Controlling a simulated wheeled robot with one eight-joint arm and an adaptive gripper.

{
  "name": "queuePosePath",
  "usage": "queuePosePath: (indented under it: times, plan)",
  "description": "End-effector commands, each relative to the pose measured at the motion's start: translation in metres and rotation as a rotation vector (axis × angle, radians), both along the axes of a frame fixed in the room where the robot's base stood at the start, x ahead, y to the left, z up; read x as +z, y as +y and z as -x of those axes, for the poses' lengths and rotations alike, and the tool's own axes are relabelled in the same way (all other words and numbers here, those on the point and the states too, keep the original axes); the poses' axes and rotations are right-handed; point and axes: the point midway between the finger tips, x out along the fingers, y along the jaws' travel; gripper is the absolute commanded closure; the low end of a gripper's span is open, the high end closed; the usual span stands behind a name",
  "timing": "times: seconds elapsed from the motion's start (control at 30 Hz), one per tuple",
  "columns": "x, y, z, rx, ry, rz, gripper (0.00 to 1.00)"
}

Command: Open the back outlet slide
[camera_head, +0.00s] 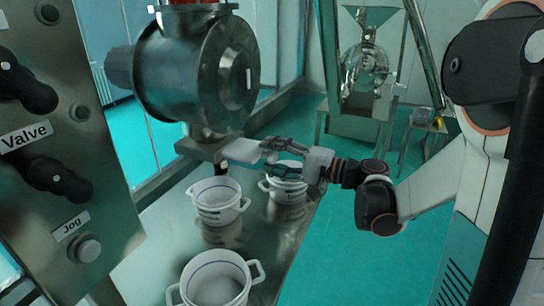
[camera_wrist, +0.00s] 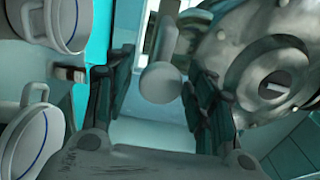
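The sieve (camera_head: 205,75) is a grey metal drum over the table. A pale, flat slide plate (camera_head: 241,151) sticks out below the drum toward my gripper. My gripper (camera_head: 268,157) is at the slide's right end, its fingers pointing left. In the wrist view, a pale piece with a rounded end (camera_wrist: 160,83), which looks like the slide's end, lies between the two dark fingers. The fingers stand wide apart, with visible gaps on both sides of the piece. The slide's inner part is hidden under the drum.
White pots stand on the metal table: one below the outlet (camera_head: 218,203), one under my gripper (camera_head: 287,190), one in front (camera_head: 215,284). A control panel (camera_head: 65,150) fills the left. Another machine (camera_head: 367,70) stands at the back. Open floor (camera_head: 345,235) lies right of the table.

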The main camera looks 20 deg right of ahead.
Motion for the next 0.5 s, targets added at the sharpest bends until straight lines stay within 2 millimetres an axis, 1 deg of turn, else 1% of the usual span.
queuePosePath:
  times: [0.33, 0.5]
  plan:
    - [0.000, -0.002, 0.001, -0.001, -0.001, -0.001, 0.46]
    - [0.000, -0.015, 0.013, -0.004, -0.001, -0.001, 0.46]
